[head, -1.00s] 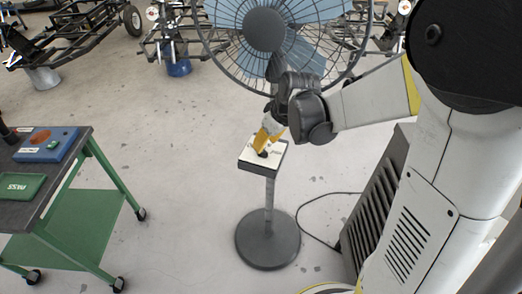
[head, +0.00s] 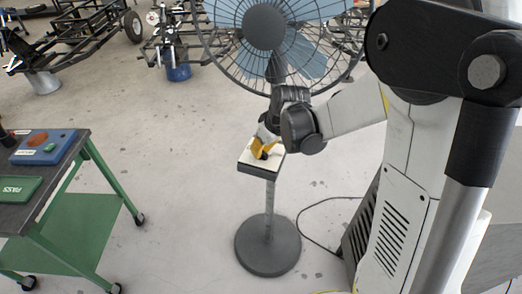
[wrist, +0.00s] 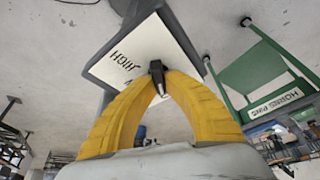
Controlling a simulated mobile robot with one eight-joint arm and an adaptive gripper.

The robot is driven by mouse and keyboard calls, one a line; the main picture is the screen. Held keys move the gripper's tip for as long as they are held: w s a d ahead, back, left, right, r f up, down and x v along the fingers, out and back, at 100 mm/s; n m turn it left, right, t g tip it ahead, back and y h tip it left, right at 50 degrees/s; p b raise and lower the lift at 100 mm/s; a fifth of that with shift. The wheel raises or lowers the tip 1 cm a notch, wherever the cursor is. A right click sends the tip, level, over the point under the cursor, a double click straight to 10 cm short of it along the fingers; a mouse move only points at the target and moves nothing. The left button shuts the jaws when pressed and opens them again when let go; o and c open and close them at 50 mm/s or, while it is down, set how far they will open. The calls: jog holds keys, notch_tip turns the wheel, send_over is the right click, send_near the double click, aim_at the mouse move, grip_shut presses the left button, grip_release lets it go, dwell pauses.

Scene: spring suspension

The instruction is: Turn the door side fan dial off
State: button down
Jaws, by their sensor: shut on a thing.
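The fan (head: 264,28) stands on a dark post with a round base (head: 267,245). Its white control panel (head: 248,160) sits on a box partway up the post; it also fills the upper middle of the wrist view (wrist: 125,62), with the word HIGH legible.
A green-legged cart (head: 88,150) with a blue box (head: 42,147) and a green PASS tray (head: 18,190) stands at the left. Vehicle frames (head: 75,35) are at the back. A cable (head: 310,222) lies on the floor right of the fan base. Floor between cart and fan is clear.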

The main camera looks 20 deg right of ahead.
aim_at(265, 154)
jog(key=shift+m, duration=0.4)
jog(key=c, duration=1.4)
grip_release()
jog(key=shift+c, duration=0.2)
jog(key=v, duration=0.4)
jog(key=shift+s+r, duration=0.15)
jog(key=shift+r, duration=0.2)
jog(key=s+d, duration=0.4)
jog(key=s, duration=0.7)
jog(key=shift+d, duration=0.25)
jog(key=shift+s+r, duration=0.15)
